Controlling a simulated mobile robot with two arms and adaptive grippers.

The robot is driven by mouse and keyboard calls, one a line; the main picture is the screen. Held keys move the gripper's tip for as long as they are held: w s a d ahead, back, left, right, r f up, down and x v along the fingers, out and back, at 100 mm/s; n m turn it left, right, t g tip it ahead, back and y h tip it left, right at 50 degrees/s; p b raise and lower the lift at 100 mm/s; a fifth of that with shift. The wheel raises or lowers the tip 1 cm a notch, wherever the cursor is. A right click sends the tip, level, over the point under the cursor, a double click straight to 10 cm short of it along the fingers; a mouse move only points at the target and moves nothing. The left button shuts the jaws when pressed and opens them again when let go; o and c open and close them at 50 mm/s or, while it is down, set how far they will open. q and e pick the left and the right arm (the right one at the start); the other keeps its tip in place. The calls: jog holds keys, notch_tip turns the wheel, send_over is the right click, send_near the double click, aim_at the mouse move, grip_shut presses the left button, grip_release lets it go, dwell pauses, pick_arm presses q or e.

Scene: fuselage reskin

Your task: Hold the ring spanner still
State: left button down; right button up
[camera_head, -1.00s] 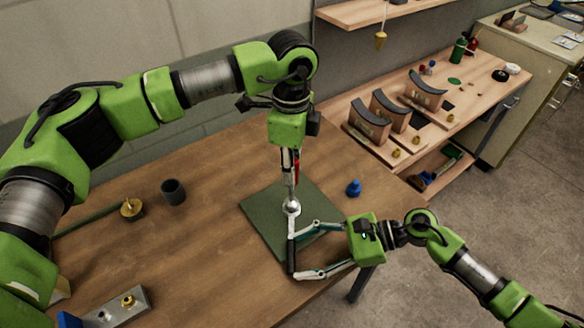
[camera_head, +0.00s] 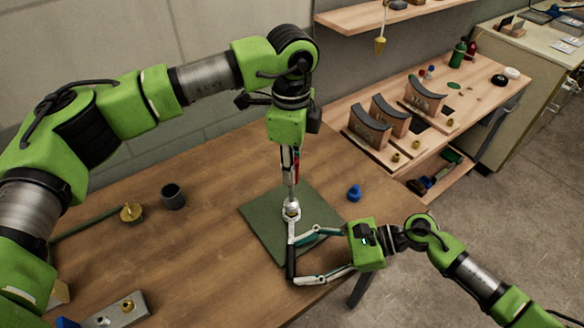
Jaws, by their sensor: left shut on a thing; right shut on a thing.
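The ring spanner (camera_head: 291,262) lies over the green mat (camera_head: 262,222), with its pale ring end towards the back and its dark handle towards the front. My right gripper (camera_head: 294,260) reaches in from the right, its two fingers wide apart along the handle and shut on the spanner. My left gripper (camera_head: 291,192) points straight down above the ring end. It is shut on a small silver fitting (camera_head: 291,207) that stands at the ring. Whether the fitting sits inside the ring is too small to tell.
A blue piece (camera_head: 354,193) stands right of the mat. A dark cup (camera_head: 172,196) and a brass part (camera_head: 131,212) are at the left. A metal block (camera_head: 118,311) lies at the front left. A bench (camera_head: 470,105) with curved dark pieces stands behind.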

pick_arm(q)
jog(key=shift+f, duration=0.9)
dwell(0.6)
jog(key=shift+n, duration=0.5)
jog(key=shift+m, duration=0.5)
jog(key=shift+r, duration=0.1)
dwell(0.3)
